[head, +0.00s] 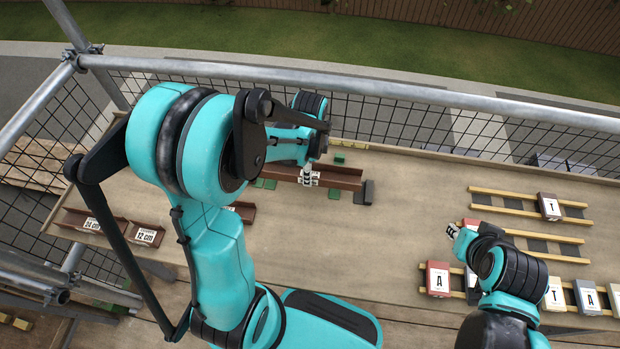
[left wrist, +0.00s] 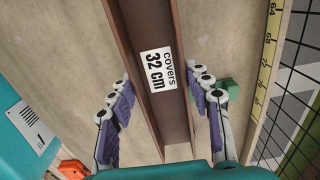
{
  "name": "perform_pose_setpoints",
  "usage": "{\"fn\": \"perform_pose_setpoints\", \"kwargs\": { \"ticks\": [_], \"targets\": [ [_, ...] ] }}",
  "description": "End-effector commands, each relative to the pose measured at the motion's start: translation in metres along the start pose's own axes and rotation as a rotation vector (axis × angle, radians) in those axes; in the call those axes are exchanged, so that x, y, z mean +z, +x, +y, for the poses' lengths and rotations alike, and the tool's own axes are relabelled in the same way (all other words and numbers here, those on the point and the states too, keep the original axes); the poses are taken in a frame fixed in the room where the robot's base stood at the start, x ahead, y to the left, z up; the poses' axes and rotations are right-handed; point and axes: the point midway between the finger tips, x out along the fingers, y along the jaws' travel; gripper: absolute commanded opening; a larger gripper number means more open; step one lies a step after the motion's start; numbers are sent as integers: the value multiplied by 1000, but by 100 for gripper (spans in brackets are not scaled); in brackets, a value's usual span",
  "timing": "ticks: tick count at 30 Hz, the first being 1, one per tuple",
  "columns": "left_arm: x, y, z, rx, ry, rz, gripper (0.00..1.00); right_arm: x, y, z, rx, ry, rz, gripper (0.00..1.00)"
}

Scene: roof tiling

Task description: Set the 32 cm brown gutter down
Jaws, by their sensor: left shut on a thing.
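The 32 cm brown gutter (head: 338,178) lies lengthwise left to right near the far edge of the deck, partly hidden by my left arm. In the left wrist view the gutter (left wrist: 131,40) runs between the fingers, with its "covers 32 cm" label facing the camera. My left gripper (head: 308,181) is shut on it around its middle; the purple pads flank both sides. I cannot tell whether its underside touches the deck. My right gripper (head: 452,230) is beside the tile racks at right, away from the gutter; its jaw opening is too small to read.
A dark grey block (head: 364,192) stands by the gutter's right end, with a green block (head: 340,157) behind. Gutters labelled 24 cm (head: 80,219) and 12 cm (head: 134,233) lie at left. Lettered tiles (head: 438,278) sit on wooden racks at right. The middle deck is clear.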

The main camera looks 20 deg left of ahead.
Motion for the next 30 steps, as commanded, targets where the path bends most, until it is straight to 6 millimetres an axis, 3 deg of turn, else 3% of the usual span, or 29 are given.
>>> {"fn": "perform_pose_setpoints", "kwargs": {
  "ticks": [9,25,26,28,30],
  "targets": [
    [0,40,-1,0,0,0,12,12,16,0,0,0,0,26],
    [0,48,0,0,0,0,12,16,22,0,0,0,0,26],
    [0,48,0,0,0,0,54,15,21,0,0,0,0,26],
    [0,47,0,0,0,0,70,15,21,0,0,0,0,26],
    [0,47,0,0,0,0,70,15,20,0,0,0,0,26]
  ]
}}
